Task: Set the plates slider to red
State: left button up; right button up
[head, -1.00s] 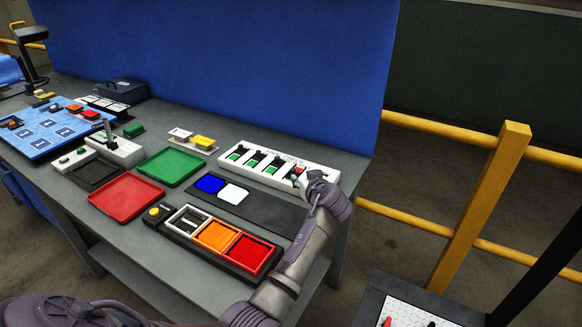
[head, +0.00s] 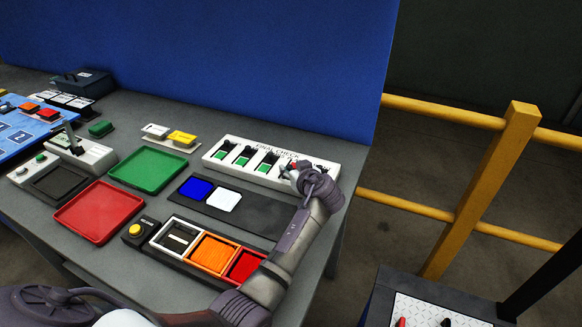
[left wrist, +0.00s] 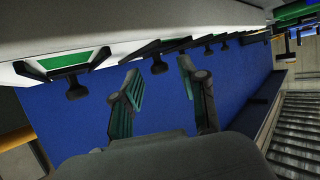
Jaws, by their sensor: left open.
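The white panel (head: 240,171), marked FINAL CHECK, stands at the back right of the grey table. It carries a row of black slider handles with green windows; the small labels are too small to read, so I cannot tell which slider is the plates one. A little red shows at the right part of the row, beside my left gripper (head: 292,173). The gripper is at the panel's right part and hides some of it. In the left wrist view my left gripper (left wrist: 162,88) is open and empty. The panel (left wrist: 125,45) runs along the top there, with several black handles (left wrist: 76,86).
A red tray (head: 100,212), a green tray (head: 148,170) and a dark mat (head: 250,211) with blue and white plates lie on the table. A dark holder with white, orange and red squares (head: 211,253) lies in front, under my forearm. A yellow railing (head: 480,190) stands right.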

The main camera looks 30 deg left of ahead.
pick_arm(q)
grip_shut()
jog(key=shift+s+f+b, duration=0.2)
jog(key=shift+s+b, duration=0.1)
jog(key=shift+b, duration=0.15)
jog(key=shift+s, duration=0.3)
jog(key=shift+s+d+r, duration=0.1)
jog(key=shift+s+r, duration=0.2)
grip_release()
jog(key=shift+w+a+f, duration=0.15)
jog(key=shift+a, duration=0.05)
notch_tip(320, 180, up, 10)
